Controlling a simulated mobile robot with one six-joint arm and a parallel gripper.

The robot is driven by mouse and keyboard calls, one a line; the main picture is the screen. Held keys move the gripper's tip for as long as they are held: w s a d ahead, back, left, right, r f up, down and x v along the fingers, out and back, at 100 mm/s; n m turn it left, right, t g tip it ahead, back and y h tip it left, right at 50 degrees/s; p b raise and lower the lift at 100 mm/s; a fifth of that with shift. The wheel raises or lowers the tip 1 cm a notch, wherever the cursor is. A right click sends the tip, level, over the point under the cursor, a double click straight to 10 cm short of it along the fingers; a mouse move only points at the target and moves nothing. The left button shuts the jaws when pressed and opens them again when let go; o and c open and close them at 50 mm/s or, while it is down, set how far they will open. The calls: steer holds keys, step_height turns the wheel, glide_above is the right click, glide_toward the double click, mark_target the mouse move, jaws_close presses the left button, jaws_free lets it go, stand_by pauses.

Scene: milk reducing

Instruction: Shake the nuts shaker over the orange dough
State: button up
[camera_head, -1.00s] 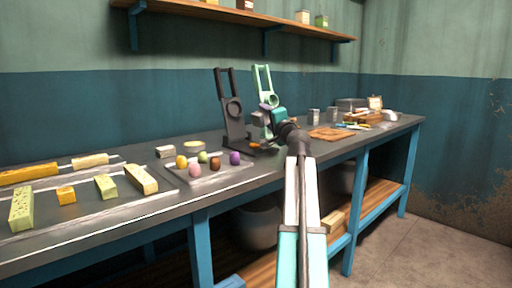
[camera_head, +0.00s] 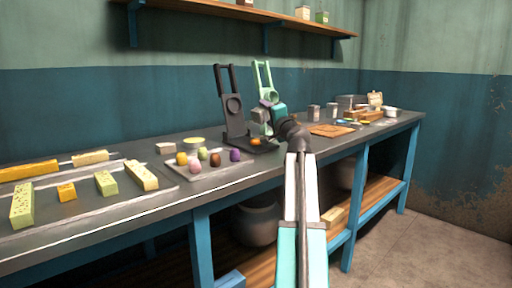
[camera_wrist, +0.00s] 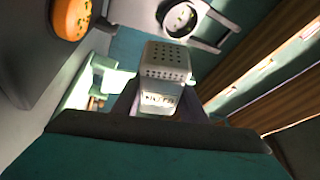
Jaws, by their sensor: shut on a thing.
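My gripper (camera_head: 265,111) is shut on the nuts shaker. The wrist view shows the shaker (camera_wrist: 163,88) as a pale metal box with a perforated top and a label near my gripper. In the head view the shaker (camera_head: 259,115) is small and partly hidden by my gripper. The orange dough (camera_head: 257,142) lies on the base of the black press, below the shaker in the head view. In the wrist view the orange dough (camera_wrist: 72,17) is at the upper left, cut by the frame edge, with small flecks on it. The two are apart.
The black press (camera_head: 234,112) and green press (camera_head: 262,80) stand upright close behind my gripper. A tray (camera_head: 215,176) with several coloured dough balls lies to the left. A wooden board (camera_head: 329,131) lies to the right. The wall shelf (camera_head: 230,14) is above.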

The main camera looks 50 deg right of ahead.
steer(key=shift+f, duration=0.1)
steer(key=shift+r+p, duration=1.2)
steer(key=shift+r, duration=0.35)
steer(key=shift+f, duration=0.1)
steer(key=shift+f+b, duration=1.15)
steer(key=shift+f, duration=0.4)
steer(key=shift+s, duration=0.1)
